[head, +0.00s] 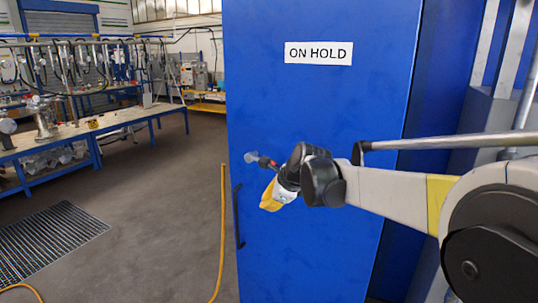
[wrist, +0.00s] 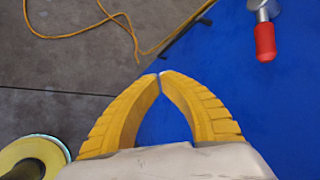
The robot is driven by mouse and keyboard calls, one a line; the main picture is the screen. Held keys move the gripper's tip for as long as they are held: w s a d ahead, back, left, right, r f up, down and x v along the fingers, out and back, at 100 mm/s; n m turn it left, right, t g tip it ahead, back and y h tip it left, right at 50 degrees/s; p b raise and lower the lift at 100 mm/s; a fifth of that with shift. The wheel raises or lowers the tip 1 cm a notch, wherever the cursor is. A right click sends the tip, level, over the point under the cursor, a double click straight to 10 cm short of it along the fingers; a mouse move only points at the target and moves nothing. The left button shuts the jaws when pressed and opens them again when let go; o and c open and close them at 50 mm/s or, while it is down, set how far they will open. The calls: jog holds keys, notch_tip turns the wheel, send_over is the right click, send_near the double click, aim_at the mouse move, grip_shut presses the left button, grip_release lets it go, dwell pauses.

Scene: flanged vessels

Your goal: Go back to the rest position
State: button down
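My gripper (head: 270,200) is in front of the blue cabinet (head: 300,110), with its yellow fingers pointing down and to the left in the head view. In the wrist view its two curved fingers (wrist: 159,77) come together at the tips, with nothing between them. My arm reaches in from the right side of the head view. A red-handled metal fitting (head: 266,162) shows at the cabinet front, just above my gripper. In the wrist view its red grip (wrist: 265,42) is at the upper right, apart from the fingers.
An "ON HOLD" sign (head: 318,53) is on the cabinet. A black handle (head: 237,215) runs down its left edge. A yellow hose (head: 222,235) lies on the floor beside it. A blue-framed workbench (head: 100,130) stands at left; the floor between is mostly clear.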

jog(key=s+d+f+n+h+b, duration=0.1)
jog(key=s+d+n+h+b, duration=0.1)
jog(key=s+d+n, duration=0.85)
jog(key=s+d+f+n+h+b, duration=0.1)
jog(key=s+d+f+n+h, duration=0.35)
jog(key=s, duration=1.05)
jog(key=s+d+f+n, duration=0.1)
jog(key=s+d+n, duration=0.1)
jog(key=s, duration=0.3)
jog(key=s+d+f+n+y+b, duration=0.1)
jog(key=s+d+f+n, duration=0.1)
jog(key=s+d, duration=0.2)
jog(key=shift+s+f+t, duration=0.25)
jog(key=shift+s+t, duration=0.15)
